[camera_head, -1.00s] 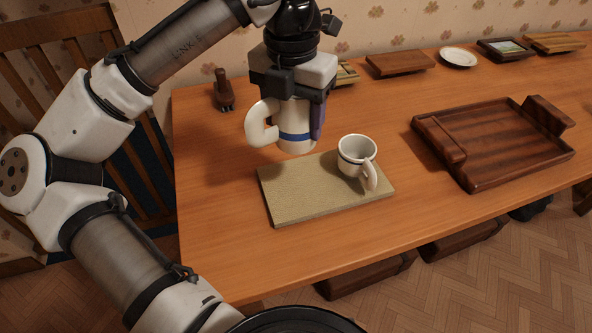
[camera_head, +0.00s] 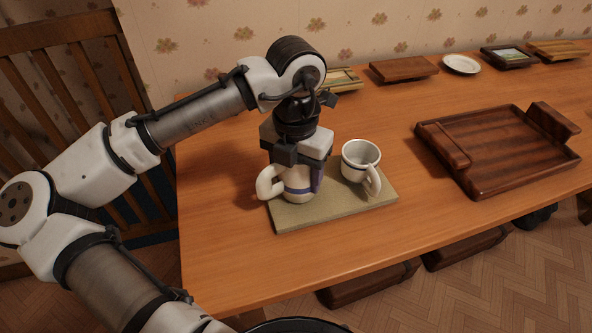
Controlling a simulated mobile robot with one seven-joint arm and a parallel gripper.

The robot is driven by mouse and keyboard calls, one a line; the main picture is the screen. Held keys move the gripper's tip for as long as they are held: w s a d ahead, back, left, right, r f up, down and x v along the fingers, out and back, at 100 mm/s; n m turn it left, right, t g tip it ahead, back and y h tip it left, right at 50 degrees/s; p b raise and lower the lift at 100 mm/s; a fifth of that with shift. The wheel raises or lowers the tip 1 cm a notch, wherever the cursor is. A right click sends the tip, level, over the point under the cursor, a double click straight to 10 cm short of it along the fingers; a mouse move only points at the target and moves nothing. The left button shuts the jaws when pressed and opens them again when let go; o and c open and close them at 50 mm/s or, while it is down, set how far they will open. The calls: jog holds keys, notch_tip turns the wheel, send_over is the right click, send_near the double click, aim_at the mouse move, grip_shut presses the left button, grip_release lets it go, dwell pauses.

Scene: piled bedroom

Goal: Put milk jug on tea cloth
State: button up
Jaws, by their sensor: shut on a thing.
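The milk jug (camera_head: 297,186) is white with a blue band, and its handle points left. My gripper (camera_head: 299,172) is shut on it from above and hides its upper part. The jug is upright over the left part of the tea cloth (camera_head: 335,212), a flat beige rectangle on the table. Its base looks at or very near the cloth; I cannot tell whether it touches. A white mug (camera_head: 361,161) with a dark band stands on the right part of the cloth, a small gap from the jug.
The wooden table (camera_head: 230,250) is clear in front of and left of the cloth. A dark wooden tray (camera_head: 500,178) lies to the right. Along the wall are a board (camera_head: 404,69), a white plate (camera_head: 461,64) and a picture frame (camera_head: 509,56).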

jog(key=shift+f, duration=0.1)
jog(key=o, duration=1.5)
jog(key=shift+c, duration=0.2)
notch_tip(320, 180, up, 12)
jog(key=shift+p, duration=0.45)
